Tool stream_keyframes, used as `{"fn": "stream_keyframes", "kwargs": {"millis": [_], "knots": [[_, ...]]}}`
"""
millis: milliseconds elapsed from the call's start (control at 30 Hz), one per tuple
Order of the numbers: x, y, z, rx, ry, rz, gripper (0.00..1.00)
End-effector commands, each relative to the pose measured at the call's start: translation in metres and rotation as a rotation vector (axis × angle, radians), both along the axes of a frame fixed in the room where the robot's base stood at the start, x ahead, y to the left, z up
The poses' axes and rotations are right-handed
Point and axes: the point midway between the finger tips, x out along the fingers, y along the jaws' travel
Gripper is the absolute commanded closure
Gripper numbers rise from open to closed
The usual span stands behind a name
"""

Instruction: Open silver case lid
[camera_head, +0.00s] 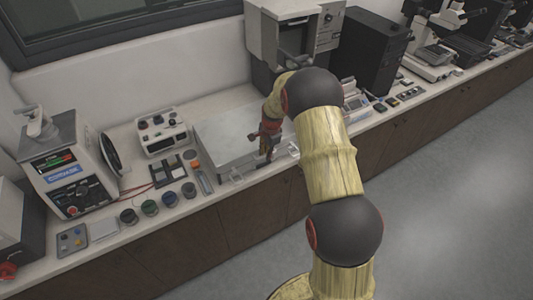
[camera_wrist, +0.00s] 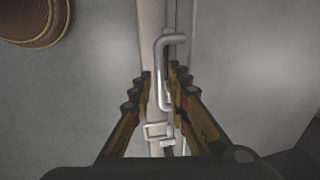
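The silver case (camera_head: 222,133) lies on the bench with its lid shut, and its flat grey lid also fills the right of the wrist view (camera_wrist: 250,60). A bent metal handle (camera_wrist: 159,60) shows at the case's front edge in the wrist view. A smaller metal loop (camera_wrist: 153,129) sits nearer the camera. My gripper (camera_head: 267,153) is low at the front right of the case. In the wrist view, my gripper (camera_wrist: 160,74) is open, with one finger on each side of the handle. I cannot tell whether either finger touches it.
An instrument with a round disc (camera_head: 72,165) stands left, and a small control box (camera_head: 162,132) stands behind left. Several small jars (camera_head: 150,208) line the front edge. A press-like machine (camera_head: 292,35) stands behind my arm. The floor (camera_head: 440,200) in front is clear.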

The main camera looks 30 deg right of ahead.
Motion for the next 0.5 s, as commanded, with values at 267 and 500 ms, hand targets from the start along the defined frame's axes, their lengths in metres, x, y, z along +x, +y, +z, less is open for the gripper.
{"fn": "stream_keyframes", "kwargs": {"millis": [267,500], "knots": [[0.0003,0.0000,0.0003,0.000,-0.001,0.000,0.86],[0.0002,-0.0001,0.0004,0.000,-0.001,0.000,1.00]]}}
